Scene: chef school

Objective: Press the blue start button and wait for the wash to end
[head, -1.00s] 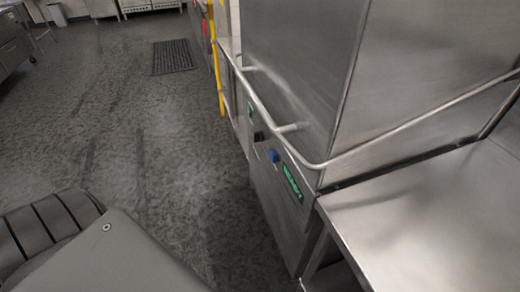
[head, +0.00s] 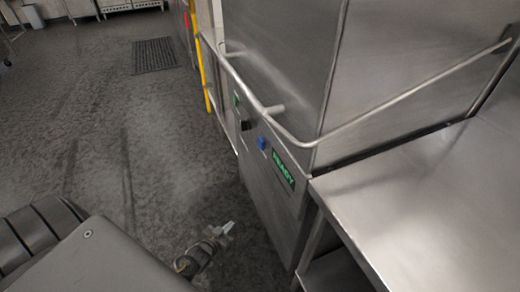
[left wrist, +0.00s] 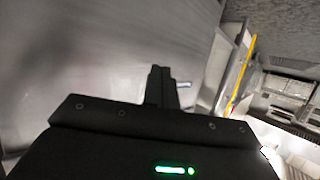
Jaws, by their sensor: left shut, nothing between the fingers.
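The blue start button (head: 262,143) is on the front panel of the steel dishwasher (head: 250,180). A green display (head: 284,169) reading "READY" is right of the button, and a dark switch (head: 245,125) is to its left. The hood is down, with a bar handle (head: 375,112) around it. My left gripper (head: 228,227) is low in front of the machine, below the button and apart from it. Its shut, empty fingers also show in the left wrist view (left wrist: 161,84), before a blurred steel surface. I cannot make out the button there. My right gripper is not in view.
A steel table (head: 430,200) adjoins the machine on the right. A yellow pole (head: 201,65) stands beyond the machine, and a dark floor mat (head: 153,56) lies further back. The grey floor (head: 110,150) to the left is clear.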

